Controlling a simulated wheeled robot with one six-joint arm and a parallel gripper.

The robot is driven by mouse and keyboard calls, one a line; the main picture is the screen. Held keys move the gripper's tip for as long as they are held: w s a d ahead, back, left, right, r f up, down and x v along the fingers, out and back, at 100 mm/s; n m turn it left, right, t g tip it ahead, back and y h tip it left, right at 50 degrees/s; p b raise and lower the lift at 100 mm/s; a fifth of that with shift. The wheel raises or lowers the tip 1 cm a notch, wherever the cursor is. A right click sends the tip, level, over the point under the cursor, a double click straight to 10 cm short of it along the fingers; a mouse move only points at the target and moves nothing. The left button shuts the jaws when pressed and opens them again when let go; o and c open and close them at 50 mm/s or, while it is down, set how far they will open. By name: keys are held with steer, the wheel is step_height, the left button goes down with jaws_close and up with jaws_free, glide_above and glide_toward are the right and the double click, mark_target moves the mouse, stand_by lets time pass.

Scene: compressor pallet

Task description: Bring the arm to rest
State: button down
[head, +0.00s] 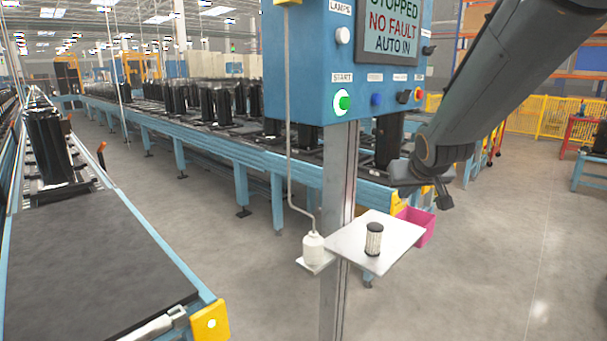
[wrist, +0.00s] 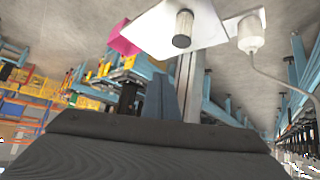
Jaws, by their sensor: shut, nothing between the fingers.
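My arm comes in from the upper right of the head view. My gripper (head: 445,200) is dark and small there, shut and empty, pointing down in the air to the right of the small white shelf (head: 350,236). My own dark wrist housing fills the bottom of the wrist view. A ribbed cylinder with dark ends (head: 374,239) stands upright on the shelf, apart from my gripper. It also shows in the wrist view (wrist: 182,28). The blue control panel (head: 318,45) reads STOPPED, NO FAULT, AUTO IN, and its START button (head: 341,102) is green.
A white bottle-like object (head: 314,247) stands beside the shelf, with a thin tube rising from it. A grey post (head: 338,180) carries the panel. A pink bin (head: 416,226) is behind the shelf. Blue conveyors (head: 200,129) with dark units run behind.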

steer(key=s+a+f+g, duration=0.2)
steer(key=s+f, duration=0.3)
steer(key=s, duration=0.4)
steer(key=s+a+f+g, duration=0.2)
steer(key=s+f, duration=0.3)
steer(key=s, duration=0.4)
steer(key=s+a+f+g+y, duration=0.1)
steer(key=s+f+g, duration=0.3)
steer(key=s, duration=0.5)
step_height(320, 180, down, 2)
steer(key=shift+a+f, duration=0.1)
steer(key=shift+a, duration=0.4)
